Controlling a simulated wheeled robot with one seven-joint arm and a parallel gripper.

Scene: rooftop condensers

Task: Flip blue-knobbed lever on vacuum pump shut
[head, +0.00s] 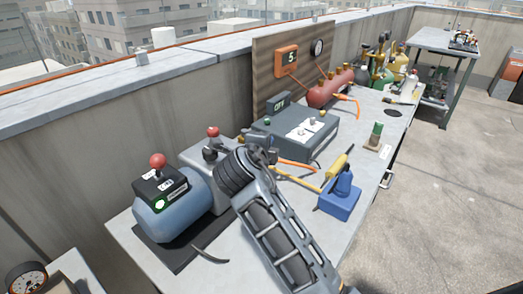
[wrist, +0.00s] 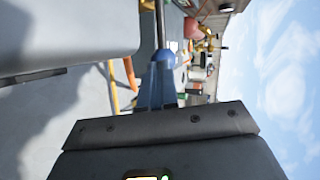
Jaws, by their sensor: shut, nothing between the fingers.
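The vacuum pump (head: 172,212) is a blue cylinder with a grey end section, on the left part of the bench in the head view. My gripper (head: 262,145) reaches over its far right side. In the wrist view, the lever's blue knob (wrist: 164,57) sits on a grey rod that runs to the top of the picture. My gripper's narrow shut fingers (wrist: 157,72) point at the knob and end right at it. I cannot tell whether they touch it. The blue knob is not visible in the head view, where my gripper covers that area.
Two red knobs, one on the pump's black box (head: 158,161) and one behind (head: 213,132), stand near my arm. A grey unit (head: 300,128) sits just beyond my gripper. A parapet runs behind.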

